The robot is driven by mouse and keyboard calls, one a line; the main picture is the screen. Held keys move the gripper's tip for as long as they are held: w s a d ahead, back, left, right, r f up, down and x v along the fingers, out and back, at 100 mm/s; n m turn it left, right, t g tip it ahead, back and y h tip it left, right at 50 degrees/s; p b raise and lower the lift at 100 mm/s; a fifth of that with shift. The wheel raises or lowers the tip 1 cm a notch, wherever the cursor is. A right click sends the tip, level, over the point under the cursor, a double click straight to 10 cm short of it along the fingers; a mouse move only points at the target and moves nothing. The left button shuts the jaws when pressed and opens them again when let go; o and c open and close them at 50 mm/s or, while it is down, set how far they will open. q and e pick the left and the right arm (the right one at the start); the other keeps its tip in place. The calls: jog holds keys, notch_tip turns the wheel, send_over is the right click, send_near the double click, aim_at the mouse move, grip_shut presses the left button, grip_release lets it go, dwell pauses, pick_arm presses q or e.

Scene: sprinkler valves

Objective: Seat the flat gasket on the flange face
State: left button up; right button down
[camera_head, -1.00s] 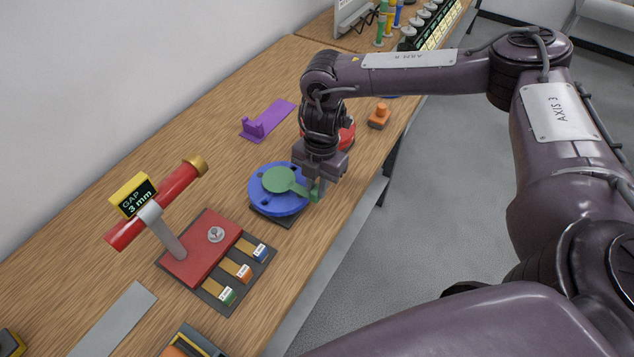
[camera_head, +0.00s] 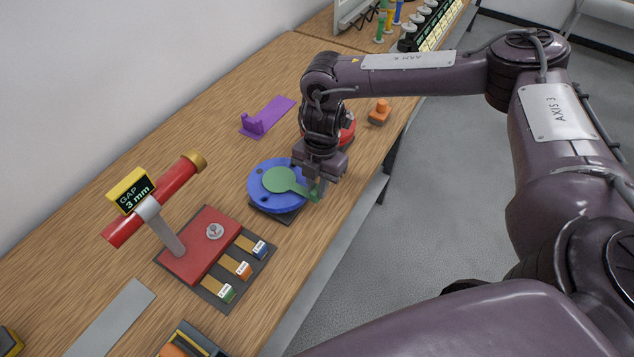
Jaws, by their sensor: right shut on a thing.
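The flat gasket (camera_head: 278,180) is a green disc with a tab pointing right. It lies over the middle of the blue round flange (camera_head: 262,198), which sits on a dark base on the wooden bench. Whether the gasket touches the flange face all round cannot be told from here. My right gripper (camera_head: 316,190) is shut on the gasket's tab at the right edge of the flange. The fingers partly hide the tab's end. My left gripper is not in view.
A red stand with a "GAP 3 mm" display (camera_head: 132,191) and several labelled tabs stands in front. A purple bracket (camera_head: 266,118), a red part (camera_head: 347,130) and an orange knob (camera_head: 379,112) lie behind. The bench's right edge is close to my right gripper.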

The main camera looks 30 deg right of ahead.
jog(key=shift+f, duration=0.35)
jog(key=c, duration=1.3)
grip_release()
jog(key=shift+o, duration=0.2)
jog(key=r+p, duration=0.4)
jog(key=r, duration=0.1)
jog(key=d+r+p, duration=0.1)
jog(key=r+p, duration=0.1)
jog(key=r, duration=0.1)
jog(key=shift+w+p, duration=0.25)
jog(key=shift+p, duration=0.05)
jog(key=shift+a, duration=0.1)
